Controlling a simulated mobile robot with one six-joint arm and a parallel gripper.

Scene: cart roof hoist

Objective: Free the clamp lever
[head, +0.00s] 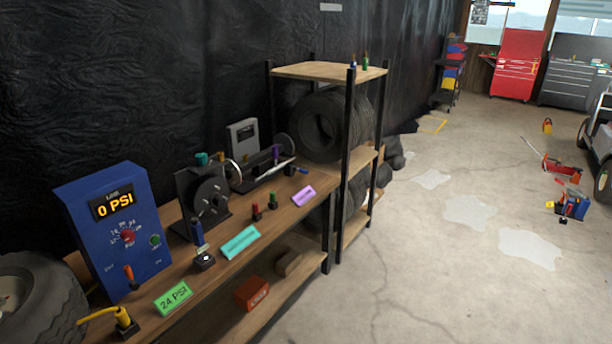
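My gripper is not in view. No part is clearly marked as the clamp lever, and I cannot tell which one it is. A blue-handled lever (197,235) stands upright on a small black base on the workbench (215,274). Behind it is a black machine with a round disc (209,197). A grey unit with a purple-handled part (276,153) sits farther along the bench. A blue box (107,225) at the left reads 0 PSI and has an orange-handled lever (129,276) on its front.
A green 24 PSI label (173,298), a cyan label (240,242) and a purple label (303,196) lie along the bench's front. A shelf rack (330,72) with tires stands beyond. Red and blue items (571,206) lie on the floor at right. The middle floor is open.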

